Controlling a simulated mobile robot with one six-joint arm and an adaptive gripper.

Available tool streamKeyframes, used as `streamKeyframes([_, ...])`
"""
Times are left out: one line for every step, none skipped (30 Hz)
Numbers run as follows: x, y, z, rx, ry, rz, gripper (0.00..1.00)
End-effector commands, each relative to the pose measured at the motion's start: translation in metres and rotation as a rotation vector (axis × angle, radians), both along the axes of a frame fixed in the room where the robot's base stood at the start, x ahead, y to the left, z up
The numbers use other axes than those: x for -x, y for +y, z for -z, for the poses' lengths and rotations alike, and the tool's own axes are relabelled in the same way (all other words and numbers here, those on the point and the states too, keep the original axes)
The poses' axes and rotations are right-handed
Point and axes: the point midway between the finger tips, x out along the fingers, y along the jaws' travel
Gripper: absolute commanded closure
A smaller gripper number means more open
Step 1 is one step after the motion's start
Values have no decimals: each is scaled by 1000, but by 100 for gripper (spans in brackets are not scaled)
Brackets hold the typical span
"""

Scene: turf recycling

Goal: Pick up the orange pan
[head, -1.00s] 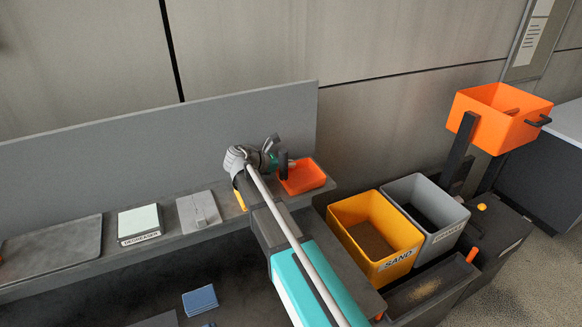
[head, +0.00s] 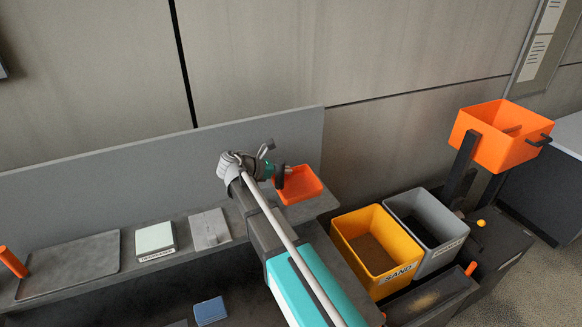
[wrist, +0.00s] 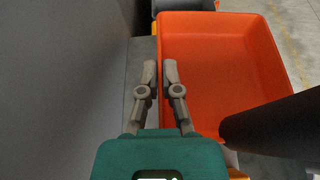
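The orange pan (head: 298,187) is a shallow open tray, empty, near the right end of the grey shelf (head: 182,252). In the head view it appears slightly raised above the shelf. My gripper (head: 279,176) is at its left side. In the wrist view the two grey fingers (wrist: 160,75) are close together, one on each side of the left wall of the pan (wrist: 225,65). They look closed on that wall, though the contact itself is hard to see. A dark cylinder (wrist: 275,122) covers the pan's lower right corner in the wrist view.
A yellow bin marked SAND (head: 372,250) and a grey bin (head: 425,225) stand right of the shelf. An orange hopper (head: 500,138) is raised behind them. A grey back panel (head: 260,145) rises behind the shelf. A grey tray (head: 70,267) and small blocks lie left.

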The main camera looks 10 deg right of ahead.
Motion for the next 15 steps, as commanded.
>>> streamKeyframes([5, 6, -12, 1, 1, -3, 100])
streamKeyframes([10, 13, -14, 0, 1, -4, 100])
streamKeyframes([16, 20, -18, 0, 1, -4, 100])
streamKeyframes([19, 25, -20, 1, 0, -3, 100])
streamKeyframes([23, 29, -23, 0, 1, -4, 100])
streamKeyframes([27, 35, -26, 0, 0, -3, 100])
streamKeyframes([30, 40, -28, 1, 0, -3, 100])
streamKeyframes([33, 44, -30, 1, 0, -2, 100])
streamKeyframes([36, 48, -32, 1, 0, -2, 100])
streamKeyframes([39, 52, -34, 0, 0, -2, 100])
streamKeyframes([41, 55, -35, 1, 0, -2, 100])
streamKeyframes([44, 59, -37, 1, 1, -3, 100])
streamKeyframes([45, 61, -38, 1, 0, -1, 100])
streamKeyframes([47, 63, -39, 1, 1, 0, 100])
streamKeyframes([49, 65, -40, 1, 1, 0, 100])
